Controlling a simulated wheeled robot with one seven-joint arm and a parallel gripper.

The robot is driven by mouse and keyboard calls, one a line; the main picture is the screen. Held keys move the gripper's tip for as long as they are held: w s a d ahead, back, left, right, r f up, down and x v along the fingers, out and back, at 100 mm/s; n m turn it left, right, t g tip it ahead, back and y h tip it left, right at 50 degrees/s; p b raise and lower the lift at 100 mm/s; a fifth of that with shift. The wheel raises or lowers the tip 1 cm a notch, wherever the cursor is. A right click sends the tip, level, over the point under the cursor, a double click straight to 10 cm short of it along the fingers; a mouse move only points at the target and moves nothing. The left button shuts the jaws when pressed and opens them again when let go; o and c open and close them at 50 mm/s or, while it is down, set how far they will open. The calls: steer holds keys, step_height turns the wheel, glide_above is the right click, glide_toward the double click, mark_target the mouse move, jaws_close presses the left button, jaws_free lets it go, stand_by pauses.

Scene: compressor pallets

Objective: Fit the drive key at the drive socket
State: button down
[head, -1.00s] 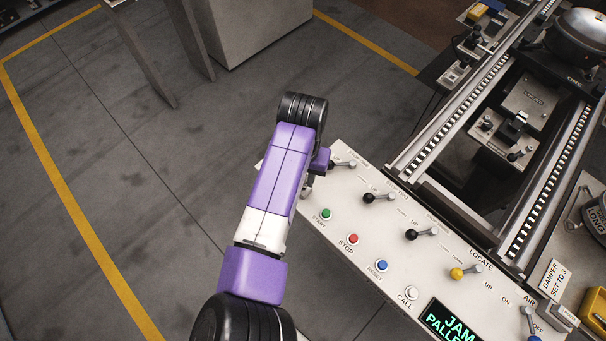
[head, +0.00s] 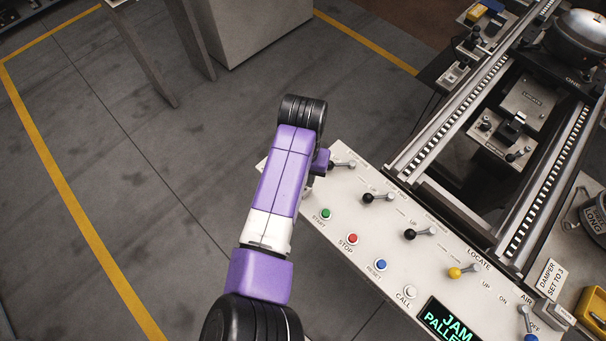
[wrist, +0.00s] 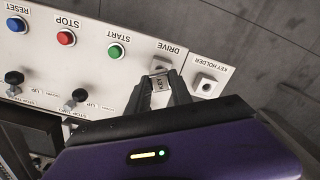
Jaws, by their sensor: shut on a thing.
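In the wrist view my gripper (wrist: 162,92) is shut on the drive key (wrist: 158,84), a small light-grey block with dark lettering between its fingertips. The key is over the panel just beside the DRIVE label (wrist: 169,47). The key holder (wrist: 206,87), with a dark hole, stands empty to the right of my gripper.
A display (head: 450,322) reads JAM PALLET. Pallet rails (head: 450,125) lie beyond; the floor at left is clear.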

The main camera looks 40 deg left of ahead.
steer(key=shift+f+b, duration=0.8)
steer(key=shift+f, duration=0.9)
steer(key=c, duration=1.1)
jaws_free()
steer(key=shift+o, duration=0.2)
steer(key=shift+r, duration=0.15)
step_height(320, 180, up, 8)
steer(key=shift+f+b, duration=0.2)
steer(key=shift+b, duration=0.25)
